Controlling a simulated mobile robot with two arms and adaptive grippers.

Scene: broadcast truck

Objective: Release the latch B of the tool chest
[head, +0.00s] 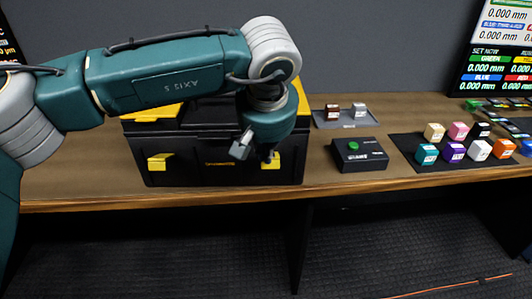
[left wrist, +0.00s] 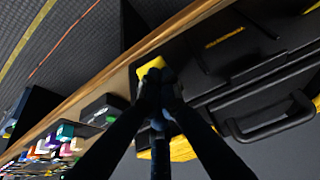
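The black tool chest (head: 205,165) with yellow lid corners stands on the wooden bench. Its front has a left yellow latch (head: 160,162) and a right yellow latch (head: 273,157), the latter partly hidden by my left gripper (head: 240,148). No letter is readable on either latch. In the left wrist view, one yellow latch (left wrist: 150,67) shows just beyond the fingertips of my left gripper (left wrist: 158,80). The fingertips are close together and overlap the latch in the picture; contact cannot be told. My right gripper is in neither view.
Right of the chest are a black box with a green button (head: 360,156) and a grey tray (head: 345,118) with two small blocks. Farther right, several coloured blocks stand on a dark mat (head: 425,166). The bench's front edge (head: 360,190) runs below the chest.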

